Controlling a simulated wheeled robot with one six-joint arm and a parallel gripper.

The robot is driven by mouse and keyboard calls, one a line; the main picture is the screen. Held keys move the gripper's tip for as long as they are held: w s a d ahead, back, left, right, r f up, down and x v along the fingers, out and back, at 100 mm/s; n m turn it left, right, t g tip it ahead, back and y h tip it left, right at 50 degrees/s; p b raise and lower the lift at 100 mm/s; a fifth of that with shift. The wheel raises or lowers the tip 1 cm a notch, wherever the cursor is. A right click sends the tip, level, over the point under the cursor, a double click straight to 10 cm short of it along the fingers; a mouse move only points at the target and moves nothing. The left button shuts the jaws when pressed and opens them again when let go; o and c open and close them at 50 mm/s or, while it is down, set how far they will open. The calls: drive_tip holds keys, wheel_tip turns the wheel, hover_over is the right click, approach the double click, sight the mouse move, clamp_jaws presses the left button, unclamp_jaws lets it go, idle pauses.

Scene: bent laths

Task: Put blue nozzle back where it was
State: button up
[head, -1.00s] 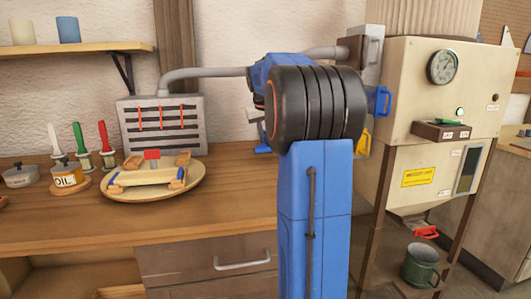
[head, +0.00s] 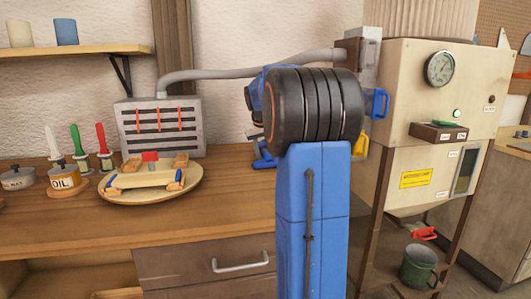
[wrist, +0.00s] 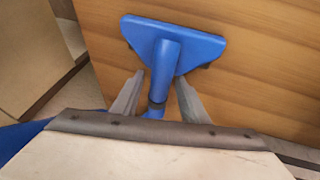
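The blue nozzle (wrist: 172,48) has a wide flat head and a round neck with a dark band. In the wrist view it is over the wooden bench top, head away from me. My gripper (wrist: 160,80) has one finger on each side of the neck. A gap shows at the left finger, so it looks open around the neck. In the head view a blue piece, likely the nozzle (head: 264,160), shows on the bench just left of my arm.
A round wooden board (head: 190,187) with parts, an oil pot (head: 66,181) and several coloured tubes stand left on the bench. A grey slotted box (head: 160,128) with a hose stands behind. A cream machine (head: 415,85) with a gauge, yellow hook and green mug (head: 418,266) is at right.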

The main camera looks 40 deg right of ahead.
drive_tip(key=shift+r, duration=0.1)
drive_tip(key=v, duration=1.2)
idle(0.6)
